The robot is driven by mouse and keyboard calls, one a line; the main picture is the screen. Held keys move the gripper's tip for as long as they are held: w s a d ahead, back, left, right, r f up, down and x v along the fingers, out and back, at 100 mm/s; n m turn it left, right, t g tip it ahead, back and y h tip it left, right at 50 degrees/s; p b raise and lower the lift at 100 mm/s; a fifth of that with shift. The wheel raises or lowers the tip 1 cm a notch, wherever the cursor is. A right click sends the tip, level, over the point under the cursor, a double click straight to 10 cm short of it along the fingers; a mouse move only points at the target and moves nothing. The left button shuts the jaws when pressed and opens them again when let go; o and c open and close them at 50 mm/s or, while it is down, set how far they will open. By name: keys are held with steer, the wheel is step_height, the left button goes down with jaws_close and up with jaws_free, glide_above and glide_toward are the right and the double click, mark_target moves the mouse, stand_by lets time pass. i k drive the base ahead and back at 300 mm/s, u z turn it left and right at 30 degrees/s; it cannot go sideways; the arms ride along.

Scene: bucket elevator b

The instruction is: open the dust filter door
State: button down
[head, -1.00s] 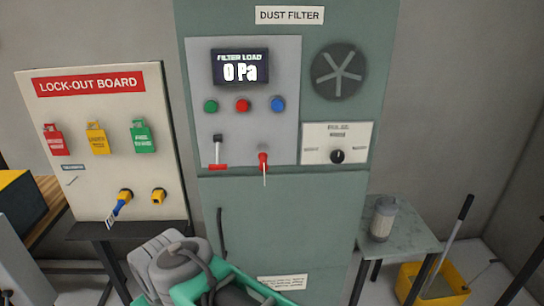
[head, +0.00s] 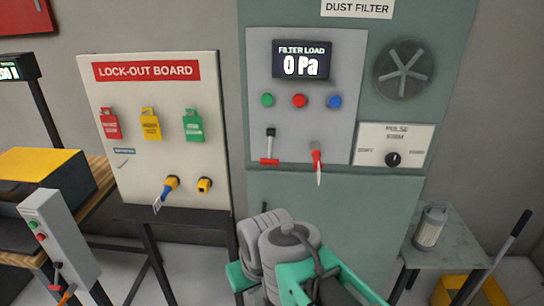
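The dust filter is a tall grey-green cabinet with a "DUST FILTER" label (head: 357,8) in the head view. Its door (head: 375,210) is the plain lower panel, and it looks closed. Only a small dark bit of the door's handle (head: 264,208) shows at the left edge; my grey and green arm hides the rest. Above the door are a display reading 0 Pa (head: 301,60), a black-knobbed lever (head: 269,145) and a red-handled switch (head: 316,160) with a pale tag or key hanging. My gripper is not visible; only arm links show at the bottom.
A lock-out board (head: 155,130) with red, yellow and green tags stands left of the cabinet. A grey control post (head: 60,240) stands at lower left.

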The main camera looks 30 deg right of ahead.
mark_target(365, 220)
steer(key=u, duration=0.35)
steer(key=k, duration=1.05)
steer(key=u, duration=1.65)
steer(key=i, duration=0.8)
steer(key=z, duration=0.8)
steer(key=i, duration=0.55)
steer(key=z, duration=0.6)
